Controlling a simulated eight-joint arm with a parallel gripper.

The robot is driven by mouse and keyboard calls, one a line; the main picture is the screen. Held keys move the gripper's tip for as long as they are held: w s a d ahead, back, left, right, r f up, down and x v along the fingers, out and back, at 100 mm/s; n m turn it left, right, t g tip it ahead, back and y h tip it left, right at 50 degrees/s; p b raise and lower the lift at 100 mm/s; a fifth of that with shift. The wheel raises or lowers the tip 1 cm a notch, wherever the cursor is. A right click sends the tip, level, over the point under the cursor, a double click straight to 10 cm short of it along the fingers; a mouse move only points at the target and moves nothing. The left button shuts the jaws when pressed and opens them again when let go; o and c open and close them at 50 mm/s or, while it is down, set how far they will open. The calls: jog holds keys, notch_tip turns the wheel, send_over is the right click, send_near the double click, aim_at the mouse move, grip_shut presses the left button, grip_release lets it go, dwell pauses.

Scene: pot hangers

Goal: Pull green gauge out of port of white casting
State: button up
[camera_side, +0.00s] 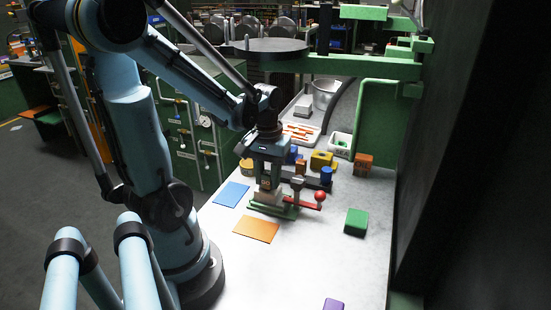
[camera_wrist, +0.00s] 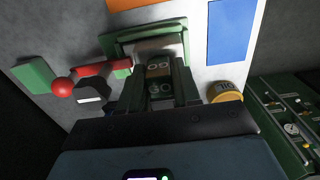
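The white casting (camera_side: 268,196) stands on a green base on the pale table, with a red ball lever at its right. In the wrist view, the casting (camera_wrist: 160,47) is partly covered by my fingers. A dark green gauge with round marks (camera_wrist: 160,75) is at the casting, between my fingers. My gripper (camera_side: 267,184) points down over the casting; in the wrist view, its fingers (camera_wrist: 160,92) lie along both sides of the gauge. Whether they press on it cannot be told. The port is hidden.
An orange mat (camera_side: 256,230) and a blue mat (camera_side: 231,193) lie left and in front. A green block (camera_side: 356,222) is to the right. A yellow cylinder (camera_wrist: 227,92) stands near my gripper. Blue, yellow and orange blocks are behind. The table's front is mostly clear.

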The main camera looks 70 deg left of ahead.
aim_at(268, 172)
grip_shut()
jog(key=shift+r, duration=0.9)
dwell(0.5)
jog(key=shift+r, duration=2.35)
